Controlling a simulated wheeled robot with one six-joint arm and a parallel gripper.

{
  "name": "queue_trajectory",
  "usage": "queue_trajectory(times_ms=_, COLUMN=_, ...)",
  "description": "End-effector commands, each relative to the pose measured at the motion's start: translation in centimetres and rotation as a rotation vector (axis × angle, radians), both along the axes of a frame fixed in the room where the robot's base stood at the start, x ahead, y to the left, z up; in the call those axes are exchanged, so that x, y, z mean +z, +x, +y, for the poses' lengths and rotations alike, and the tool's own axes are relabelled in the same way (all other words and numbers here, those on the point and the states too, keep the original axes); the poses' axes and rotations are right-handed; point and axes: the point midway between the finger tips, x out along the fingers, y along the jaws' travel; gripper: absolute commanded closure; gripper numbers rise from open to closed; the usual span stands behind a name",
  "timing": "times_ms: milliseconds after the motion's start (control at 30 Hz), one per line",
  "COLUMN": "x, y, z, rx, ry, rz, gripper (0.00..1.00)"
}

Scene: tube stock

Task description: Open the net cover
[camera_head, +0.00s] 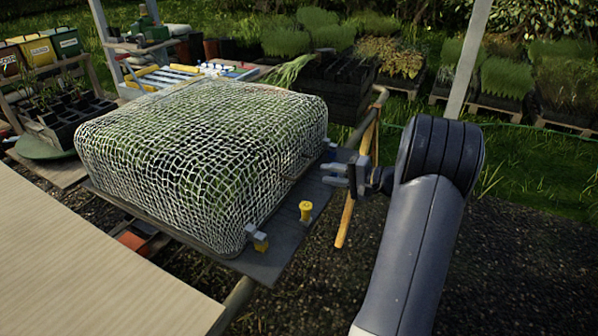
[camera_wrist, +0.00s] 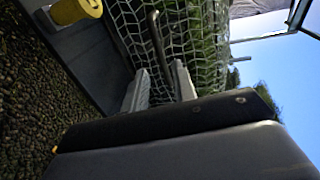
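The net cover (camera_head: 200,150), a white mesh over a box-shaped frame, lies closed over green plants on a dark tray board (camera_head: 272,258). My gripper (camera_head: 328,174) is beside the cover's right side, apart from it. The wrist view shows the two grey fingers (camera_wrist: 158,88) spread, with nothing between their tips. A thin metal bar, looking like a handle (camera_wrist: 160,48), stands in front of the mesh just beyond the fingers; whether they reach around it I cannot tell. The mesh also fills the upper part of the wrist view (camera_wrist: 200,40).
A yellow knob (camera_head: 305,211) stands on the board near my gripper. A grey and yellow clip (camera_head: 257,238) sits at the cover's near corner. A pale wooden table (camera_head: 80,260) is at lower left. A wooden post (camera_head: 368,140) stands behind my gripper. Gravel is open at right.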

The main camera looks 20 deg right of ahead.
Motion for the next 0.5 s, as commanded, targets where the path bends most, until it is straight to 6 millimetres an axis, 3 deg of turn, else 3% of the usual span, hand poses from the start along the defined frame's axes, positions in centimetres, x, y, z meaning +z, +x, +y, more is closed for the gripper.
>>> queue_trajectory(times_ms=300, x=-1.3, y=4.7, z=3.9, rx=0.005, ry=0.0, rz=0.003, gripper=0.74)
queue_trajectory(times_ms=500, x=-1.7, y=6.3, z=5.1, rx=0.004, ry=-0.001, rz=0.002, gripper=0.74)
